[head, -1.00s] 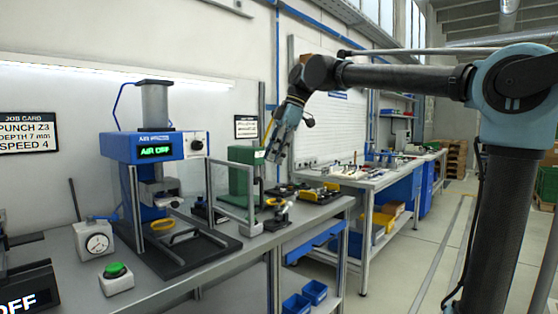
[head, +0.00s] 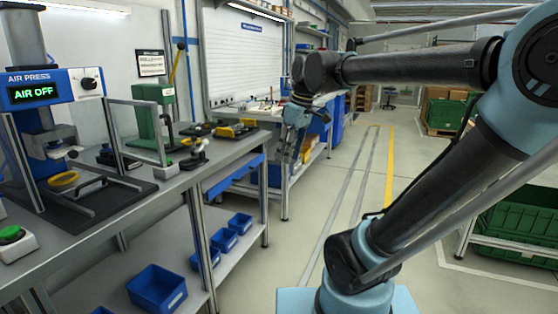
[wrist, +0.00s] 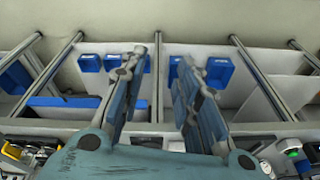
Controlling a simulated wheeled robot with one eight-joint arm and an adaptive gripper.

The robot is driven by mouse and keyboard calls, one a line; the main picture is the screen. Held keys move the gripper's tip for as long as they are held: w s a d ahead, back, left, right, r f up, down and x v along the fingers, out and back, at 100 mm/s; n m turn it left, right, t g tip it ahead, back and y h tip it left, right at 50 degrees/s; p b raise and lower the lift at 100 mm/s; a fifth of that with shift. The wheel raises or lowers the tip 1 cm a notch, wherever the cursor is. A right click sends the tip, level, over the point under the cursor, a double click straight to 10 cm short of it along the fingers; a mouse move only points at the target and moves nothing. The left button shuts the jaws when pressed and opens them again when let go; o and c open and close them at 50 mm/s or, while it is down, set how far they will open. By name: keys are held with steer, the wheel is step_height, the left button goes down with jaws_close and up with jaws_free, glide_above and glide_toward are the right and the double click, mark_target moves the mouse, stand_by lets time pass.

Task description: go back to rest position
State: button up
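My gripper (head: 291,148) hangs from the end of my raised arm, over the aisle side of the benches in the head view. In the wrist view my gripper (wrist: 158,75) shows two fingers well apart with nothing between them. It is open and empty, clear of the bench.
The press (head: 52,95) reads AIR OFF on the left bench, with a yellow ring (head: 63,181) at its base. A green hand press (head: 155,112) stands farther along. Blue bins (head: 158,288) sit on the lower shelf. A green crate (head: 515,215) is at right. The aisle floor (head: 335,185) is clear.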

steer(key=s+d+f+m, duration=0.3)
steer(key=d+f, duration=0.2)
steer(key=f, duration=0.2)
steer(key=s+d+f+m+h, duration=0.1)
steer(key=s+d+f+m, duration=0.3)
steer(key=f, duration=0.3)
steer(key=s+d+f+m+t+h, duration=0.1)
steer(key=s+d+f+m, duration=0.2)
steer(key=d+f, duration=0.4)
steer(key=shift+s+m, duration=0.4)
steer(key=shift+s, duration=0.2)
